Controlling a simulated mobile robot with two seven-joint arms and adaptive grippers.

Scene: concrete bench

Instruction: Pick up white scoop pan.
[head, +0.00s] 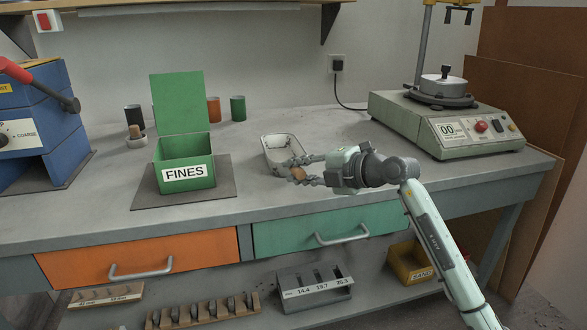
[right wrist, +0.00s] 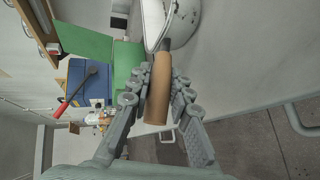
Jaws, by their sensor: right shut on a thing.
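The white scoop pan (head: 284,146) is a worn white pan near the front middle of the bench, to the right of the green box. Its body also shows at the top of the right wrist view (right wrist: 182,22). Its tan handle (right wrist: 159,88) lies between the fingers of my right gripper (head: 299,168), which is shut on it. The handle also shows between the fingers in the head view. Whether the pan touches the bench is hard to tell. My left gripper is not in view.
An open green box marked FINES (head: 185,165) stands on a dark mat (head: 225,186) left of the pan. A scale-like machine (head: 447,125) stands at the right, and a blue machine (head: 38,130) at the left. Coloured cups (head: 238,108) stand behind. Drawers (head: 325,229) sit below the front edge.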

